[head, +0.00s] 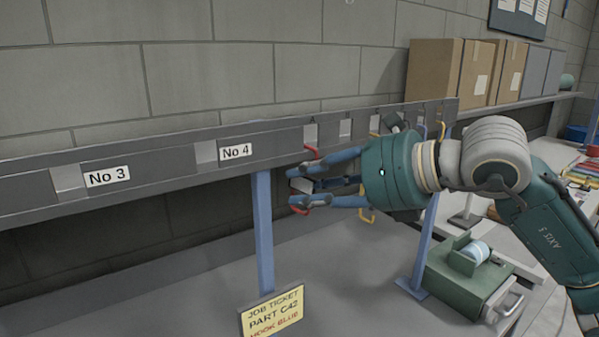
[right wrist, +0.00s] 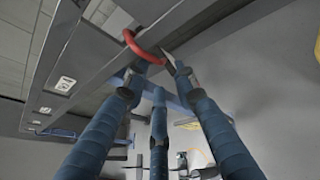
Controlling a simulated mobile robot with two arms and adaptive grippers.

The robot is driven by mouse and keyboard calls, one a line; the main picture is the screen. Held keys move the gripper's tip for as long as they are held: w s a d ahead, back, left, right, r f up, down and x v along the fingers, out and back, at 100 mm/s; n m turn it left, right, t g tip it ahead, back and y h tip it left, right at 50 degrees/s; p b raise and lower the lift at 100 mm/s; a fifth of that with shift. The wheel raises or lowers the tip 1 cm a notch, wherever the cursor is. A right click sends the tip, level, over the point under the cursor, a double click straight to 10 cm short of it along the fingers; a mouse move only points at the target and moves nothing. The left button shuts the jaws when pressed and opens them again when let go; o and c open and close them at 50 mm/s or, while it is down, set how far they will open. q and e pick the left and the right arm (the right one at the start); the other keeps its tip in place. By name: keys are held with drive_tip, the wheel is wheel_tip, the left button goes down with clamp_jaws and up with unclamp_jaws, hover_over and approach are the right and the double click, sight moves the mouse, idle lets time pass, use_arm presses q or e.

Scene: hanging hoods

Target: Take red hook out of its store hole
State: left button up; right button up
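The red hook (head: 312,151) shows as a curved piece at the lower edge of the grey rail (head: 150,168), right of the No 4 label. Another red curved part shows lower, by the lower fingertip. In the right wrist view the red hook (right wrist: 143,50) arcs across the fingertips against the rail. My right gripper (head: 303,178) is at the hook, its blue fingers spread above and below a small grey block (head: 301,186). In the wrist view the fingers (right wrist: 160,72) stand apart. Firm contact with the hook cannot be told. My left gripper is not in view.
A blue post (head: 263,235) stands below the rail. A yellow job ticket (head: 273,311) reading "HOOK BLUE" is in front. A green device (head: 466,282) sits on the bench at right. Cardboard boxes (head: 432,72) stand on a shelf behind. The bench left of the ticket is clear.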

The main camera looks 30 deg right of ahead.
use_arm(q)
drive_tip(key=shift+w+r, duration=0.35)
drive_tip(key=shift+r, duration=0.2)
use_arm(e)
drive_tip(key=shift+x, duration=1.1)
clamp_jaws()
use_arm(q)
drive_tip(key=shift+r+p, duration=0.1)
drive_tip(key=shift+p, duration=0.25)
use_arm(e)
drive_tip(key=shift+d+r, duration=0.1)
drive_tip(key=shift+r, duration=0.05)
